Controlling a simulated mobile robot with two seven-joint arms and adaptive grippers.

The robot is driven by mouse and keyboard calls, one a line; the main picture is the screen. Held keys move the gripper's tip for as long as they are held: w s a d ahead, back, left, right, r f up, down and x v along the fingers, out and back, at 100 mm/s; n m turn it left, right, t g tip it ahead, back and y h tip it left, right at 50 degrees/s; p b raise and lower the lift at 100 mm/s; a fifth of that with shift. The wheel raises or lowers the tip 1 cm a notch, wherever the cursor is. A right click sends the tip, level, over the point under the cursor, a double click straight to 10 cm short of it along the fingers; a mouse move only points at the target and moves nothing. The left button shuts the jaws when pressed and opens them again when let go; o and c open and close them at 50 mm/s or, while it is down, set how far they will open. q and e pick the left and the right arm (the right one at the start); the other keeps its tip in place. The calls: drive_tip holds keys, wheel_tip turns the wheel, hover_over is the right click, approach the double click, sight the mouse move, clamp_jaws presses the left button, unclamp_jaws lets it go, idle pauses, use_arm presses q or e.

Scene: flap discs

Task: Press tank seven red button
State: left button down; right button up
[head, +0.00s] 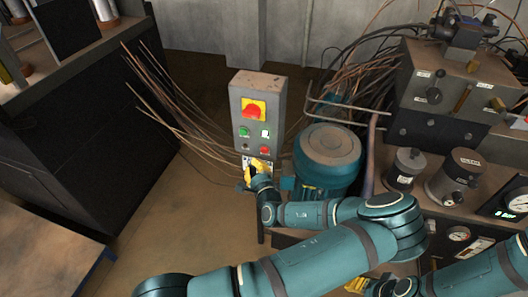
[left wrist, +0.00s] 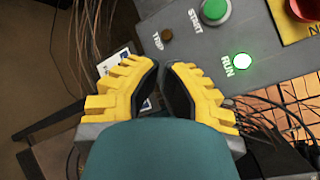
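A grey control box (head: 258,115) stands upright near the middle of the head view. Its red button (head: 264,150) is at the lower right of the button group, below the lit RUN lamp (head: 265,132). My left gripper (head: 258,163) is just below the red button, at the box's lower front; contact cannot be told. In the left wrist view its yellow fingers (left wrist: 163,75) lie almost together with nothing held between them. The red button is not visible there, seemingly covered by the fingers. My right gripper (head: 355,284) is only partly visible at the bottom.
A blue motor (head: 330,150) stands close on the right, with machinery beyond. Loose cables (head: 180,105) hang left of the box.

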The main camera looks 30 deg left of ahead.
sight(264, 150)
use_arm(q)
drive_tip(key=shift+w+a+b, duration=0.2)
drive_tip(key=shift+w+b, duration=0.05)
drive_tip(key=shift+w, duration=0.5)
drive_tip(key=shift+w+a+b, duration=0.15)
drive_tip(key=shift+w+b, duration=0.1)
drive_tip(key=shift+w, duration=0.5)
drive_tip(key=shift+w, duration=0.1)
idle(0.3)
drive_tip(key=shift+w+a+b, duration=0.1)
drive_tip(key=shift+w+b, duration=0.2)
drive_tip(key=shift+w+a+b, duration=0.1)
drive_tip(key=shift+w+b, duration=0.2)
drive_tip(key=shift+w, duration=0.15)
idle(0.8)
drive_tip(key=shift+s, duration=0.15)
drive_tip(key=shift+s+d, duration=0.2)
drive_tip(key=shift+s, duration=0.5)
drive_tip(key=shift+s, duration=0.1)
